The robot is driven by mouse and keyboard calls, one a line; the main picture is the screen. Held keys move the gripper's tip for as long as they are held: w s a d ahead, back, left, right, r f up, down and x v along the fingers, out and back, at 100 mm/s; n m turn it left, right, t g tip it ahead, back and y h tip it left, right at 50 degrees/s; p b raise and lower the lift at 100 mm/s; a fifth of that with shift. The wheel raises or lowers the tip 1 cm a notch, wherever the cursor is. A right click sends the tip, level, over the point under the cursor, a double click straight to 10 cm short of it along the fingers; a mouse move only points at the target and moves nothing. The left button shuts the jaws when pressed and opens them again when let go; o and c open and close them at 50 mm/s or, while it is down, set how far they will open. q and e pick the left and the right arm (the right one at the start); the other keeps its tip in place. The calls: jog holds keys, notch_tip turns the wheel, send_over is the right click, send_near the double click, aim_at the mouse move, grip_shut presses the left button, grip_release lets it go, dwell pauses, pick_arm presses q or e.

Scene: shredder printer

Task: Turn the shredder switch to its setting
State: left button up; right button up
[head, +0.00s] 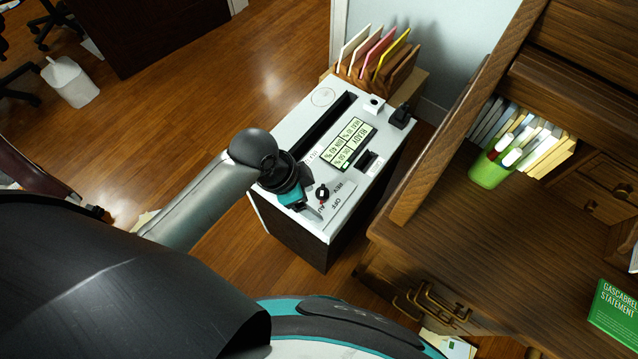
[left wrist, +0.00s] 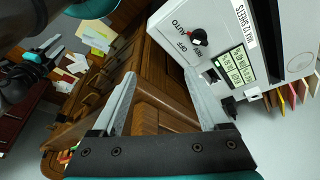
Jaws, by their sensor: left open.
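The shredder (head: 290,131) is a white-topped cabinet with a dark body. Its switch (head: 322,192) is a small black knob with a red mark, with REV, OFF and AUTO labels around it. The switch also shows in the left wrist view (left wrist: 198,37); which label it points to is hard to tell. My left gripper (head: 304,205) is over the shredder's near edge, beside the switch. In the left wrist view its fingers (left wrist: 160,75) are apart and empty, with the switch beyond the right fingertip. My right gripper (left wrist: 42,58) appears small at the upper left there, its jaws unclear.
A green display panel (head: 347,143) and a long slot lie on the shredder top. A rack of coloured folders (head: 372,56) stands behind it. A wooden desk (head: 480,222) with a green pen holder (head: 490,172) is close on the right. Open floor lies to the left.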

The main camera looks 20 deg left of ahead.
pick_arm(q)
jog(key=w+a+m+g, duration=0.1)
jog(key=w+a+m, duration=0.4)
jog(key=w+a, duration=0.3)
jog(key=b, duration=0.5)
send_near(322, 190)
jog(key=shift+h, duration=0.4)
jog(key=x, duration=0.8)
jog(key=shift+a+f, duration=0.2)
jog(key=shift+a, duration=0.15)
grip_shut()
